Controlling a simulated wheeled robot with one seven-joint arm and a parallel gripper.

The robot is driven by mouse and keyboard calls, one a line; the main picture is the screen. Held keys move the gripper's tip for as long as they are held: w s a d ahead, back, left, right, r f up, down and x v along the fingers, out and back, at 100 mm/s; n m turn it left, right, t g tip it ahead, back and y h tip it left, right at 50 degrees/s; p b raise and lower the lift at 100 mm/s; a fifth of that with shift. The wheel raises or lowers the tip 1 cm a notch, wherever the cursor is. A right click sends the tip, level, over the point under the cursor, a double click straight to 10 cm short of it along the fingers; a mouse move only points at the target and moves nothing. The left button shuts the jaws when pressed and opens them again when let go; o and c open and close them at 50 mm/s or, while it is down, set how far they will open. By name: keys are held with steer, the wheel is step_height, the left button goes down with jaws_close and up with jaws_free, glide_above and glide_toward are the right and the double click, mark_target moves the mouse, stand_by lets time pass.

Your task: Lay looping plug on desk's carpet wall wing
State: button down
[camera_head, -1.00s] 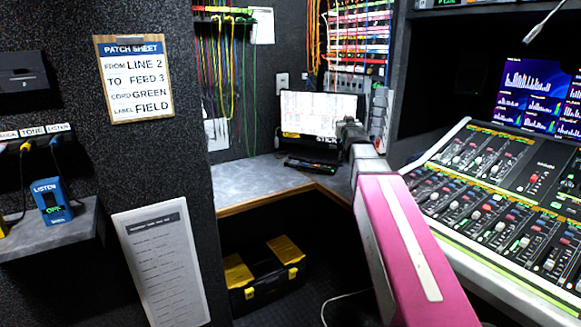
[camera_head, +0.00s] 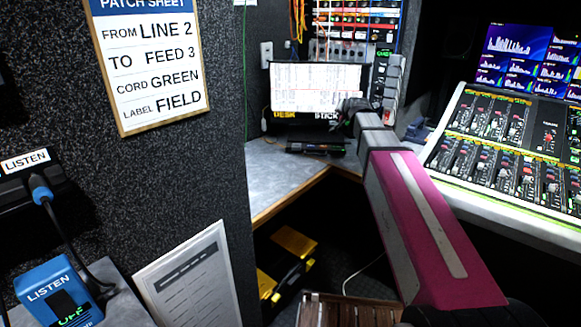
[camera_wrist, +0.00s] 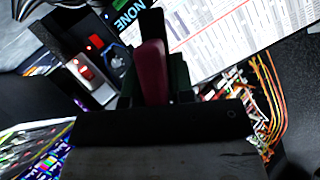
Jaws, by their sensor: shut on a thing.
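My gripper (camera_head: 354,106) is at the far end of my pink arm, in front of the screen at the back of the desk. In the wrist view my gripper (camera_wrist: 153,88) is shut on a dark red piece with a black end, seemingly the plug (camera_wrist: 152,66). No cord or loop can be made out on it. The plug is too small and dark to tell in the head view. The desk's wing along the carpet wall (camera_head: 275,168) is a grey top with a wooden edge, left of and below my gripper. Its visible front part is bare.
A lit screen (camera_head: 318,88) and a dark flat device (camera_head: 316,149) occupy the desk's back corner. The carpet wall (camera_head: 215,160) bounds the wing on the left. The mixing console (camera_head: 500,160) stands right. A black and yellow toolbox (camera_head: 288,268) sits below.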

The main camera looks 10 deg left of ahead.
steer(key=s+a+f+m+g+y, duration=0.25)
steer(key=a+f, duration=0.25)
steer(key=a, duration=0.6)
steer(key=s+a+f+m+g+y, duration=0.2)
steer(key=a+f+m+g, duration=0.25)
steer(key=a, duration=0.55)
steer(key=shift+n+t+h, duration=0.25)
steer(key=shift+n+t, duration=0.25)
steer(key=shift+n, duration=0.1)
steer(key=shift+f, duration=5.05)
steer(key=c, duration=1.1)
jaws_free()
steer(key=shift+s, duration=0.1)
steer(key=shift+c, duration=0.2)
steer(key=shift+v, duration=4)
